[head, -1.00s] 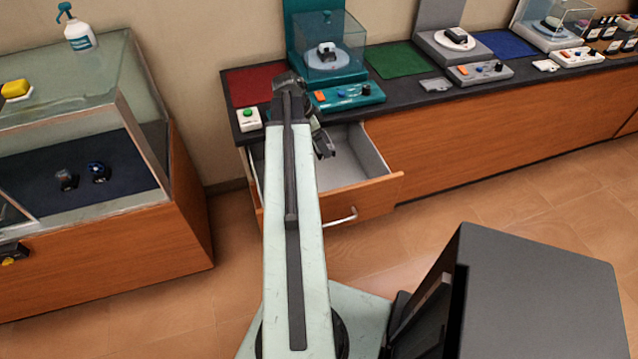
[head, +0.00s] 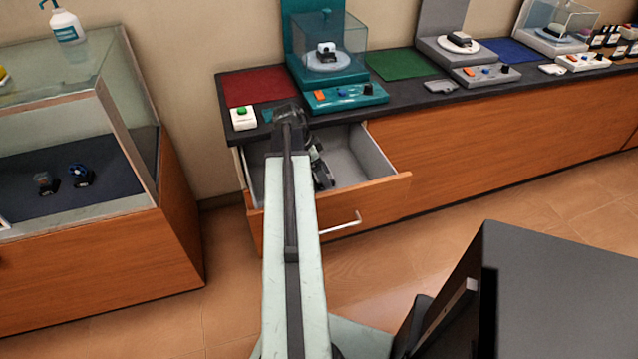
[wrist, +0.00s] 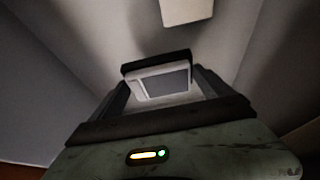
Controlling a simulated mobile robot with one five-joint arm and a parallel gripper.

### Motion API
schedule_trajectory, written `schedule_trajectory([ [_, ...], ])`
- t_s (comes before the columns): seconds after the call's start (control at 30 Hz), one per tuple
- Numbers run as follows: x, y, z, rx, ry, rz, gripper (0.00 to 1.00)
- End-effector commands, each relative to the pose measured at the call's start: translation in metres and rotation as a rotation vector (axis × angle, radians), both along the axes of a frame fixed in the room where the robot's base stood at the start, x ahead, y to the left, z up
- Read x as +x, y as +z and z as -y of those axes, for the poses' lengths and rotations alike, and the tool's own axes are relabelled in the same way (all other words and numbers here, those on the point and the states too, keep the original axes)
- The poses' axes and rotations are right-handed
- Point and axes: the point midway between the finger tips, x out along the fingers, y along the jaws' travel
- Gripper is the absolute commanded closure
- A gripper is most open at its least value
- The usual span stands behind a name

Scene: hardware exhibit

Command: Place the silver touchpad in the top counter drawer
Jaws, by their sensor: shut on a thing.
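The top counter drawer (head: 365,207) is pulled open in the head view, with its grey interior showing. My gripper (head: 324,180) points down into the drawer opening, and my arm hides part of it. In the wrist view my gripper (wrist: 160,78) is shut on a small pad with a pale silver frame and a darker grey face, which looks like the silver touchpad (wrist: 166,83). The grey drawer walls surround it there. Whether the pad touches the drawer floor I cannot tell.
A pale block (wrist: 186,10) shows beyond the gripper in the wrist view. On the counter are a teal display stand (head: 325,70), a white green-button box (head: 243,117) and a grey pad (head: 441,86). A glass display case (head: 95,125) stands left.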

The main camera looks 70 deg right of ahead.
Motion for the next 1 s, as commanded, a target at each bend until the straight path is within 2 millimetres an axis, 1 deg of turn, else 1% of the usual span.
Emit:
schedule_trajectory([
  [0.2, 0.000, -0.040, 0.000, 0.000, 0.000, 0.000, 0.61],
  [0.23, 0.000, -0.043, 0.000, 0.000, 0.001, 0.000, 0.61],
  [0.3, 0.000, -0.045, 0.000, 0.000, 0.001, 0.000, 0.61],
  [0.4, 0.000, -0.040, 0.000, 0.000, 0.001, 0.000, 0.61],
  [0.5, 0.001, -0.040, 0.000, 0.000, 0.001, 0.000, 0.61],
  [0.63, 0.001, -0.045, 0.000, 0.000, 0.001, 0.000, 0.61],
  [0.67, 0.001, -0.044, 0.000, 0.000, 0.001, 0.000, 0.04],
  [0.7, 0.001, -0.043, 0.000, 0.000, 0.001, 0.000, 0.00],
  [0.9, 0.001, -0.043, 0.000, 0.000, 0.001, 0.000, 0.00],
  [1.0, 0.001, -0.035, -0.001, 0.000, 0.002, 0.000, 0.00],
])
